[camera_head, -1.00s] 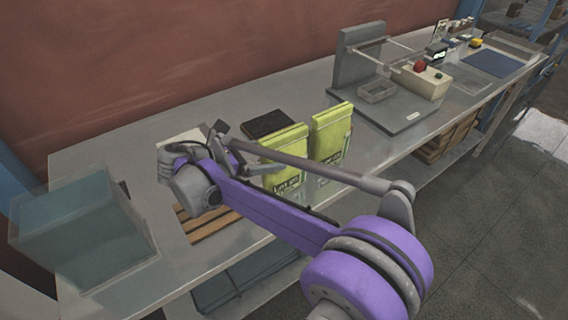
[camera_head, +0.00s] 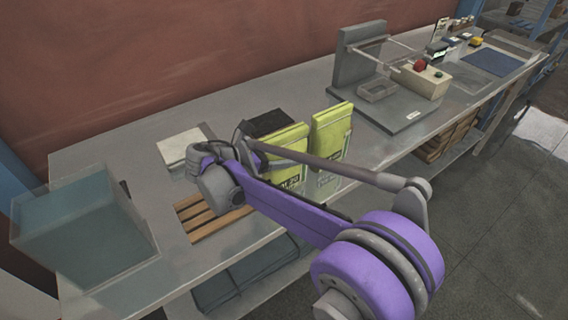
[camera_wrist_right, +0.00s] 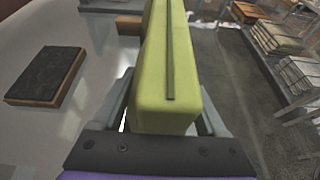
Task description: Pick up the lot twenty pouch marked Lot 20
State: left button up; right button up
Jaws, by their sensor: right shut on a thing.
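Two yellow-green pouches stand upright on the bench in the head view, a left pouch (camera_head: 291,143) and a right pouch (camera_head: 331,132). Both have black print low on the front, partly hidden by my right arm and too small to read surely. My right gripper (camera_head: 248,142) is at the left edge of the left pouch. In the right wrist view my right gripper (camera_wrist_right: 165,112) has its fingers on both sides of a yellow-green pouch (camera_wrist_right: 168,75) and is shut on it. My left gripper is not in view.
A dark block (camera_head: 268,122) lies behind the left pouch, and a pale square plate (camera_head: 181,147) lies left of my gripper. A wooden slatted rack (camera_head: 200,222) is at the front edge. A clear bin (camera_head: 75,225) stands left, a grey-based device (camera_head: 400,120) right.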

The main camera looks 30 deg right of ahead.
grip_shut()
jog(key=shift+r, duration=0.1)
